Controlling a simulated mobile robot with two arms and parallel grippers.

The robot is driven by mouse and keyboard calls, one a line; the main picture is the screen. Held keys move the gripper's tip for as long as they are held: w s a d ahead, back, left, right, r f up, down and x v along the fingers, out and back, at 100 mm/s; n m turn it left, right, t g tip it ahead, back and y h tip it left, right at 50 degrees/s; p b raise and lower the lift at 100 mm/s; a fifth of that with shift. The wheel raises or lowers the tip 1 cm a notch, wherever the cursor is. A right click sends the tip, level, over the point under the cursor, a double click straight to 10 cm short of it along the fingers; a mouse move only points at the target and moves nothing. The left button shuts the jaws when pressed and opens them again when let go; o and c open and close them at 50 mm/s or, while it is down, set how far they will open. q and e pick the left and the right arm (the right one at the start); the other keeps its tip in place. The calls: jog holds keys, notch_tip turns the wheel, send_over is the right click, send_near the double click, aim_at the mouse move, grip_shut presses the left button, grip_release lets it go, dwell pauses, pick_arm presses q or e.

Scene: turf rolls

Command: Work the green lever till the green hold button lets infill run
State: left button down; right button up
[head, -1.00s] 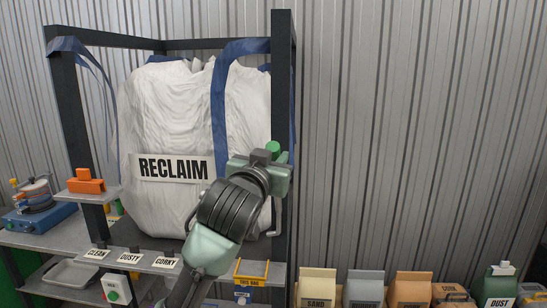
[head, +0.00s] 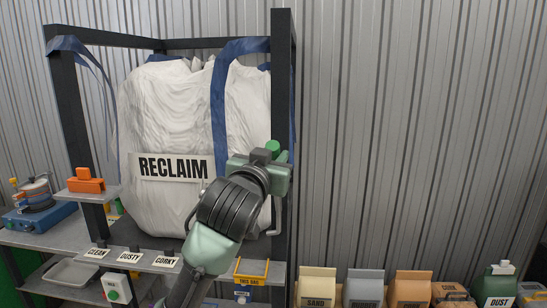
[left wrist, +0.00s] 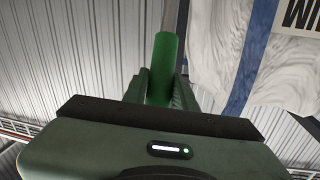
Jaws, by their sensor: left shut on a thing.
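The green lever shows its round green end (head: 272,146) beside the dark right post of the bag frame. In the left wrist view it is a green cylinder (left wrist: 165,62) between my finger pads. My left gripper (head: 280,159) is shut on the lever; its fingers are mostly hidden behind its own body in the head view, and they show in the left wrist view (left wrist: 160,90). The green hold button (head: 113,295) sits on a pale box at the lower left, below the shelf. My right gripper is not in view.
A large white bag labelled RECLAIM (head: 190,110) hangs in the dark frame (head: 284,70) behind my arm. An orange block (head: 85,184) sits on a small shelf at left. Labelled bags, SAND (head: 317,284) among them, stand at lower right.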

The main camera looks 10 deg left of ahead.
pick_arm(q)
jog(key=shift+r, duration=0.1)
dwell(0.5)
jog(key=shift+w+r, duration=0.2)
jog(key=shift+w, duration=0.15)
jog(key=shift+w+r+n+g, duration=0.15)
jog(key=shift+w+r+g, duration=0.7)
jog(key=shift+w, duration=1.05)
jog(key=shift+w+r+n+g, duration=0.1)
jog(key=shift+w+r+g, duration=0.7)
jog(key=shift+w, duration=1.1)
jog(key=shift+w+r+n+g, duration=0.15)
jog(key=shift+w+r+g, duration=0.35)
jog(key=shift+w+g, duration=1.05)
jog(key=shift+w+t, duration=0.35)
jog(key=shift+t, duration=0.05)
jog(key=c, duration=1.1)
grip_release()
